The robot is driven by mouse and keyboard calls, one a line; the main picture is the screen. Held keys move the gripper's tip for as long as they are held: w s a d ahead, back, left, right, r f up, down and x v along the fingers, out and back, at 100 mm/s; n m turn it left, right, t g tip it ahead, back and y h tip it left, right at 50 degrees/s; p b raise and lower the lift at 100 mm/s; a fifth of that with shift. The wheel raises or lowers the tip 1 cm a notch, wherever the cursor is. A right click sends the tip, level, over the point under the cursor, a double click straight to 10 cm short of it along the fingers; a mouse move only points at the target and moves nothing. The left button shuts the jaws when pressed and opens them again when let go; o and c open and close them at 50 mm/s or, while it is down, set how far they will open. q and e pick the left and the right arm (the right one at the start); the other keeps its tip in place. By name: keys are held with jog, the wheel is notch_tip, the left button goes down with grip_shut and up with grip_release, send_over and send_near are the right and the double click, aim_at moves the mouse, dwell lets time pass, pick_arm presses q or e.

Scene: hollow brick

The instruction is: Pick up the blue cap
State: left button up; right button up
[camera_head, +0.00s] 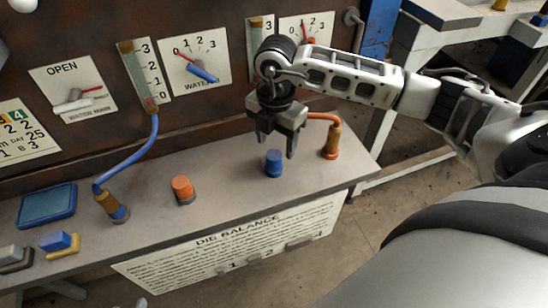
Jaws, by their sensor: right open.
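The blue cap (274,163) stands upright on the grey shelf, right of the middle. My right gripper (276,150) points down just above and around the cap's top, with its two fingers apart. In this view one finger shows to the left of the cap and one to the right. I cannot tell how much height lies between the fingertips and the cap. The cap does not appear held. My left gripper is not in view.
An orange cap (183,189) stands left on the shelf (230,182). A blue hose (128,161) and an orange hose fitting (332,142) flank the area. A blue tray (47,205) and small blocks lie far left. The gauge panel (105,130) rises behind.

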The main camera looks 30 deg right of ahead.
aim_at(274, 155)
jog(key=f, duration=0.5)
jog(key=shift+a+f, duration=0.1)
jog(key=shift+a, duration=0.1)
jog(key=shift+c, duration=0.4)
jog(key=c, duration=0.9)
